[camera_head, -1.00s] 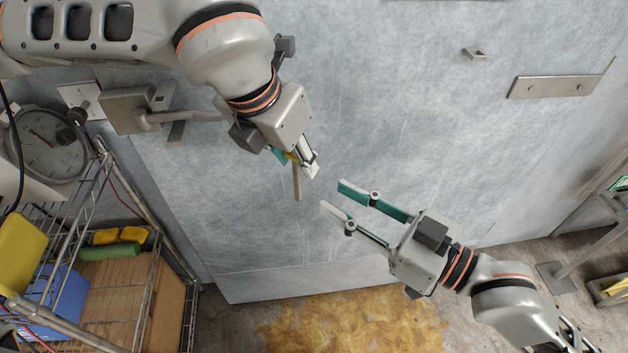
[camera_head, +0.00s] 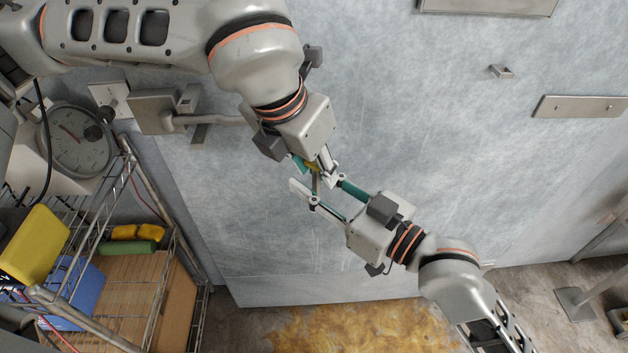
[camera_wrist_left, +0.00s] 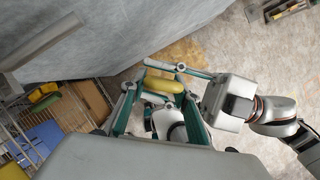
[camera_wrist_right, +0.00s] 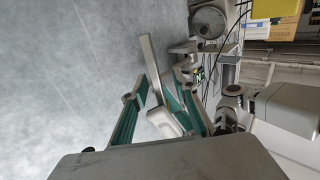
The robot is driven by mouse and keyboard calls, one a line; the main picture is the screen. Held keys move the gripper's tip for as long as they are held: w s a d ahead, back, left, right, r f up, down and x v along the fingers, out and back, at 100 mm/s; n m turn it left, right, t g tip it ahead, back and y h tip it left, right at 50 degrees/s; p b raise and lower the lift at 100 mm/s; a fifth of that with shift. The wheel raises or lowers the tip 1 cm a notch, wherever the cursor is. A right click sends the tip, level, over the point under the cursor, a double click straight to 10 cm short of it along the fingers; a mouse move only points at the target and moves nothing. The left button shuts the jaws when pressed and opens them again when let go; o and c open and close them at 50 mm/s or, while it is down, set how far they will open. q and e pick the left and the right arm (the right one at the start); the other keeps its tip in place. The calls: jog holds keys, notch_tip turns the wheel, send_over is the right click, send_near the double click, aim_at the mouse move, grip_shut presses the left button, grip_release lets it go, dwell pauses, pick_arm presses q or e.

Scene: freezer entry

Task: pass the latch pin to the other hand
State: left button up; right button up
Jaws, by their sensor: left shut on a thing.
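The latch pin has a yellow grip (camera_head: 312,166) and a narrow grey-brown shaft (camera_head: 316,184). My left gripper (camera_head: 324,170) is shut on the pin at its yellow grip, in front of the freezer door. The grip also shows between the left fingers in the left wrist view (camera_wrist_left: 165,84). My right gripper (camera_head: 318,186) is open, its two fingers spread on either side of the shaft.
The grey door (camera_head: 430,180) fills the background, with a latch handle (camera_head: 210,120) at the left. A wire rack (camera_head: 160,265) with a yellow bin (camera_head: 35,245) and a blue bin (camera_head: 78,290) stands at the lower left, near a round dial (camera_head: 80,138).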

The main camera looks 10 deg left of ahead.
jog(key=shift+c, duration=0.3)
grip_shut()
pick_arm(q)
jog(key=o, duration=1.3)
